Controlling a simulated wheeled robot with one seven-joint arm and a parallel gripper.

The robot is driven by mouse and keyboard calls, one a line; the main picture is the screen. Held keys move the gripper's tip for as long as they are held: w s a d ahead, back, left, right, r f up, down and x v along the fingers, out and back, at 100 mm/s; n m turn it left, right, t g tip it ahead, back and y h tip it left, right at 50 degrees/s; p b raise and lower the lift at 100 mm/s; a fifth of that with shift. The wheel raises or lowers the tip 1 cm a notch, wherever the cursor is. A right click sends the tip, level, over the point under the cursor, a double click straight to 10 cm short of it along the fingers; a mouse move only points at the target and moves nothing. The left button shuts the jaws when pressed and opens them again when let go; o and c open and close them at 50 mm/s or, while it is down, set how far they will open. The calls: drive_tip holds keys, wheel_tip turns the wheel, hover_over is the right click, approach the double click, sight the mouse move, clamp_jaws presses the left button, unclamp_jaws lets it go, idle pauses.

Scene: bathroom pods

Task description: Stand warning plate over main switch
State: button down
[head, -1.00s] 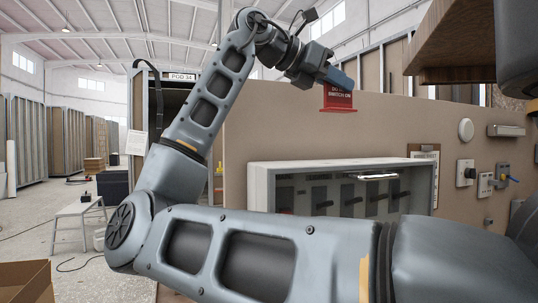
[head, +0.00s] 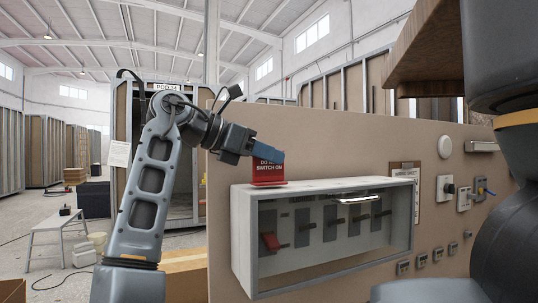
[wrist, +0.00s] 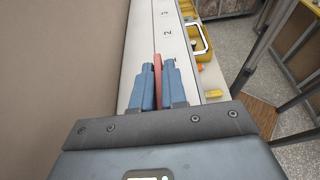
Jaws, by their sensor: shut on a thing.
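The red warning plate (head: 268,173), lettered "SWITCH ON" with a line above it partly covered, is upright over the left end of the switch cabinet (head: 238,240). My gripper (head: 279,157) is shut on its upper part. In the wrist view, the plate (wrist: 158,72) shows edge-on between the blue fingers (wrist: 157,88), above the pale cabinet top (wrist: 163,42). The plate's foot is at or just above the cabinet top; I cannot tell whether it touches. The red main switch (head: 270,242) is at the cabinet's left, below the plate, behind the clear front.
More dark switches (head: 331,222) line the cabinet to the right. The beige wall (head: 340,140) stands right behind it. A clipboard (head: 404,185) and sockets (head: 448,190) are on the wall at right. In the wrist view, a yellow tray (wrist: 207,75) lies below the cabinet.

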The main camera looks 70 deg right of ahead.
drive_tip(key=shift+f, duration=0.25)
drive_tip(key=shift+f, duration=0.15)
drive_tip(key=c, duration=1.2)
unclamp_jaws()
drive_tip(key=shift+o, duration=0.2)
drive_tip(key=b+v, duration=0.2)
drive_tip(key=v, duration=1)
